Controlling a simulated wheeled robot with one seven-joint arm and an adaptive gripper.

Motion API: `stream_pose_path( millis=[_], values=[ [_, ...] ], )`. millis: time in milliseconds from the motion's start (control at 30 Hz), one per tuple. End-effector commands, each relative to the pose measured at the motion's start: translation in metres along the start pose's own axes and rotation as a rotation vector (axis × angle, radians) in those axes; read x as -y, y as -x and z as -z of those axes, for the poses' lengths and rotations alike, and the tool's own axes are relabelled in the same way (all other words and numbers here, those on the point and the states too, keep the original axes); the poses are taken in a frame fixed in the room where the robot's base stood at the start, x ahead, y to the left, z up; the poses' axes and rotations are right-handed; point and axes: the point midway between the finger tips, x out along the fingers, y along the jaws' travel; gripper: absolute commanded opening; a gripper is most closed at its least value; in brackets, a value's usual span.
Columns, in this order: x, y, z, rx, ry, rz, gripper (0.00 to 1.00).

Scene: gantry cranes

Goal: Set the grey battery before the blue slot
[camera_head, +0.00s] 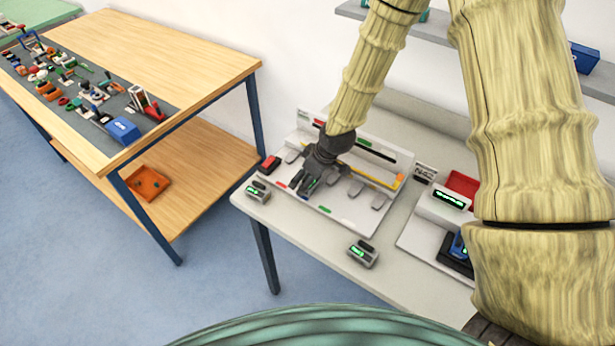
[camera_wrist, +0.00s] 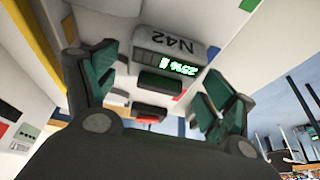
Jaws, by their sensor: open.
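A grey battery (camera_head: 257,190) with a green display lies at the left corner of the table. A second similar grey unit (camera_head: 363,253) lies near the front edge. In the wrist view, a grey battery (camera_wrist: 178,48) marked N42, its green display reading about 25%, shows ahead between the fingers, apart from them. My gripper (camera_head: 305,187) is open and empty, low over the white slotted board (camera_head: 345,212); its spread fingers show in the wrist view (camera_wrist: 158,95). The gripper covers part of the board. I cannot tell which slot is the blue one.
A red block (camera_head: 270,163) lies behind the left battery. At right stands a pale device (camera_head: 450,198) with a green display, beside a red tray (camera_head: 463,184) and a blue item (camera_head: 458,246).

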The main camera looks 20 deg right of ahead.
Motion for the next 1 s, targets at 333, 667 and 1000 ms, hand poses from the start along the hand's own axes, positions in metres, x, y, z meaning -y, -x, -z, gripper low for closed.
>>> stream_pose_path(
  millis=[333, 667, 1000],
  values=[
    [-0.001, 0.030, 0.000, -0.003, 0.000, -0.002, 0.83],
    [-0.001, 0.064, 0.000, -0.002, 0.000, -0.001, 0.83],
    [0.000, 0.099, 0.000, -0.002, 0.000, -0.001, 0.83]
  ],
)
